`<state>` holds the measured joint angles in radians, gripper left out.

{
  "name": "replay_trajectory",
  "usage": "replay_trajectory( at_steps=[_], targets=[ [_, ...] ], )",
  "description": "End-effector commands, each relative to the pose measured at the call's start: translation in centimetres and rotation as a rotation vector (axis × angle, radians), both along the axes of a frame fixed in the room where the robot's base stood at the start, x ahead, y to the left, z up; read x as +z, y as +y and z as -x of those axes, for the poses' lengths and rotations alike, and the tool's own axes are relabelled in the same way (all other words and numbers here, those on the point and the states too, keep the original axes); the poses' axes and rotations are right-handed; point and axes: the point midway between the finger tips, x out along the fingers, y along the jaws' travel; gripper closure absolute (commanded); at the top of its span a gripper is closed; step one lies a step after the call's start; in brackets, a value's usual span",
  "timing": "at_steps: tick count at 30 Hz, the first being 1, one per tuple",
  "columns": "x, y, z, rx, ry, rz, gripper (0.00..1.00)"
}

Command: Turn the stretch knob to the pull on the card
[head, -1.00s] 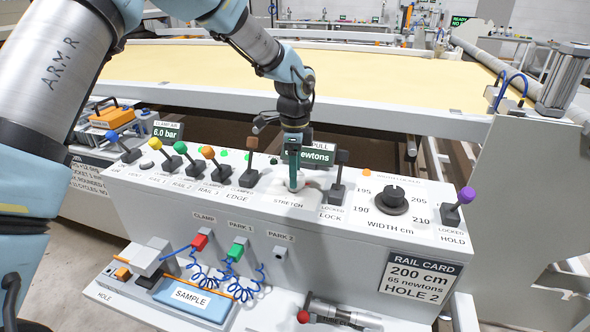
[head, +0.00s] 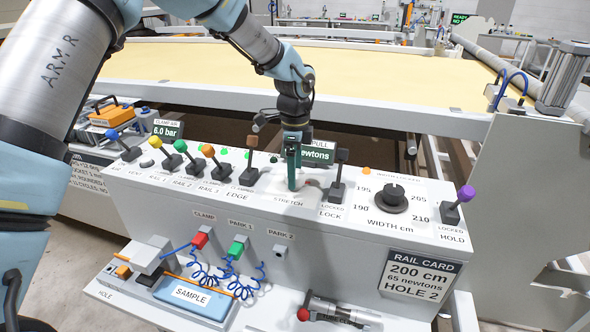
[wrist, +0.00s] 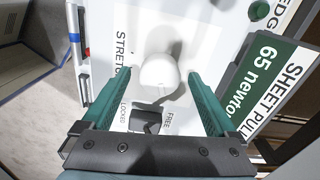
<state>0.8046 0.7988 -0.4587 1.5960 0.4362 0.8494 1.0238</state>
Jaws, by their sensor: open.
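The stretch knob (wrist: 159,72) is a pale rounded knob beside the STRETCH label. My gripper (wrist: 160,75) points down over the panel, its two green fingers open on either side of the knob with visible gaps. In the head view my gripper (head: 293,187) hides most of the knob. The sheet pull display (wrist: 262,85) reads 65 newtons; in the head view my gripper hides its number. The rail card (head: 421,274) reads 200 cm, 65 newtons, hole 2. The black lock lever (head: 338,180) stands right of the knob.
The edge lever (head: 250,172) stands close on the left, beside several coloured levers. The width dial (head: 391,197) and purple hold lever (head: 458,205) are farther right. A blue sample tray (head: 195,297) and a red-knobbed gauge (head: 338,313) lie below the panel.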

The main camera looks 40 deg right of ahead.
Motion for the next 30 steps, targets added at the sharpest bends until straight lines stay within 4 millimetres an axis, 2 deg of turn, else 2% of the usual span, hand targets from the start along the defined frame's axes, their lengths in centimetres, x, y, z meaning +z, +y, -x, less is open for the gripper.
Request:
replay_trajectory(
  at_steps=[8, 21, 25, 30],
  targets=[
    [0.7, 0.0, 0.0, 0.000, -0.001, 0.001, 0.07],
    [8.5, 0.0, -0.1, 0.001, -0.002, 0.002, 0.07],
    [10.0, 0.0, 0.0, 0.000, -0.001, 0.002, 0.07],
    [10.8, 0.0, 0.0, -0.001, 0.000, 0.000, 0.07]
  ],
)
